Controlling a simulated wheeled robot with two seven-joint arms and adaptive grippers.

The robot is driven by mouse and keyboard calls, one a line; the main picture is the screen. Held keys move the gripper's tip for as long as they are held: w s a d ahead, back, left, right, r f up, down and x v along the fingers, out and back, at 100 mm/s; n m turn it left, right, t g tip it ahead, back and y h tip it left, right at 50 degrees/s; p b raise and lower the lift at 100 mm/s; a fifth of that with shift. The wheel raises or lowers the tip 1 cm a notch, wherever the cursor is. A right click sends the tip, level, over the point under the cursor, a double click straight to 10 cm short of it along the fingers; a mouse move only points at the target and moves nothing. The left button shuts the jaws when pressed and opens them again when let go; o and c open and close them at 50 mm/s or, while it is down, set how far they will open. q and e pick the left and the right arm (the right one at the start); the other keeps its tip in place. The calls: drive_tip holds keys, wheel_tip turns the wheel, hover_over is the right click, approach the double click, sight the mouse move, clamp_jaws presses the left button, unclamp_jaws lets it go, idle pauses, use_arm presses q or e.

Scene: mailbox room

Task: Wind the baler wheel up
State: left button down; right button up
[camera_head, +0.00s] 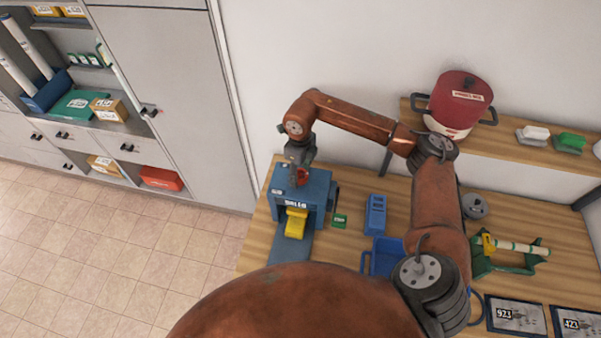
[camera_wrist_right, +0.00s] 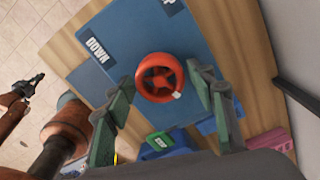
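The baler (camera_head: 318,188) is a blue box on the wooden table, with its name label on the front. Its red wheel (camera_wrist_right: 160,77) sits on the blue top and shows as a small red patch in the head view (camera_head: 302,177). A "DOWN" label (camera_wrist_right: 97,50) lies left of the wheel; another label (camera_wrist_right: 169,3) is cut off at the top edge. My right gripper (camera_wrist_right: 160,74) is open above the wheel, one finger on each side, with gaps visible. I cannot tell how deep the fingertips reach. My left gripper (camera_wrist_right: 36,78) shows small at the wrist view's left edge, its fingers unclear.
A yellow block (camera_head: 296,222) is at the baler's front opening. A green tag (camera_head: 340,221), a blue box (camera_head: 376,214) and a blue tray (camera_head: 384,256) stand right of it. A shelf with a red pot (camera_head: 462,98) is behind. Open floor lies left.

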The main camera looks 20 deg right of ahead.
drive_tip(key=c, duration=0.9)
drive_tip(key=shift+o, duration=0.2)
